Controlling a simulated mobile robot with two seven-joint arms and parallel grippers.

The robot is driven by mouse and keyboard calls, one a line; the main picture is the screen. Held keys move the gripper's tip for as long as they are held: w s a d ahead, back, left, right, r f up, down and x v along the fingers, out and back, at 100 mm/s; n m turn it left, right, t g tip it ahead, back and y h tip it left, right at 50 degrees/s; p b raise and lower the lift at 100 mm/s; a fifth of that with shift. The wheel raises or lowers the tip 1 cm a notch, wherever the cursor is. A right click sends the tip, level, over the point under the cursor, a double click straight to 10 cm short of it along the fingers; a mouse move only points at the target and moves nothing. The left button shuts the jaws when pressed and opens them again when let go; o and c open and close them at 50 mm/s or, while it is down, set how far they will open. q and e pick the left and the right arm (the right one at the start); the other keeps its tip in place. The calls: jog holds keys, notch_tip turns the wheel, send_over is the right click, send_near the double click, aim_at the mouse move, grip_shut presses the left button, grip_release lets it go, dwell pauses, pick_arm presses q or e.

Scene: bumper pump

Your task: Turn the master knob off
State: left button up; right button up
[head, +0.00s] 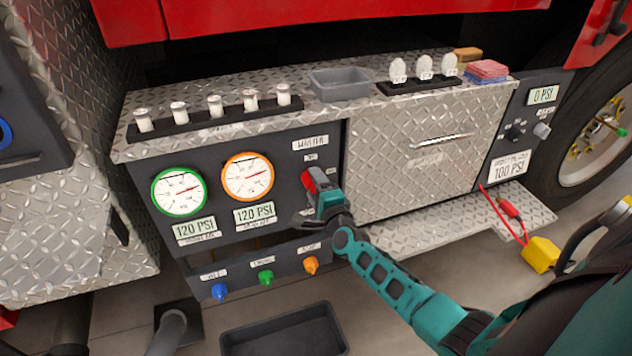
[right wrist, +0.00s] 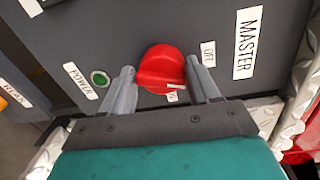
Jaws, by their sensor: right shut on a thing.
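The red master knob (head: 307,180) is on the dark panel below the MASTER label (head: 310,142). My right gripper (head: 316,192) is at the knob, partly covering it in the head view. In the right wrist view, the gripper's two grey fingers (right wrist: 161,67) are on either side of the red knob (right wrist: 160,72), shut on it. A white mark on the knob (right wrist: 175,87) lies next to a small white label, hard to read. The OFF label (right wrist: 208,53) is on the knob's MASTER side. My left gripper is not in view.
Green and orange gauges (head: 179,191) (head: 247,177) read 120 PSI left of the knob. Blue, green and orange valves (head: 265,277) are below. A diamond-plate door (head: 420,165) is to the right.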

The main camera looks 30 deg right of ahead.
jog(key=n, duration=0.1)
jog(key=n+p, duration=0.1)
jog(key=shift+d+r+n, duration=0.15)
jog(key=shift+r+n, duration=0.1)
jog(key=shift+n, duration=0.05)
jog(key=shift+n+h, duration=0.3)
jog(key=shift+n, duration=0.1)
jog(key=shift+w, duration=0.1)
jog(key=o, duration=0.9)
jog(key=shift+f, duration=0.1)
jog(key=shift+o, duration=0.2)
jog(key=shift+s+a+f, duration=0.1)
jog(key=shift+s+a, duration=0.1)
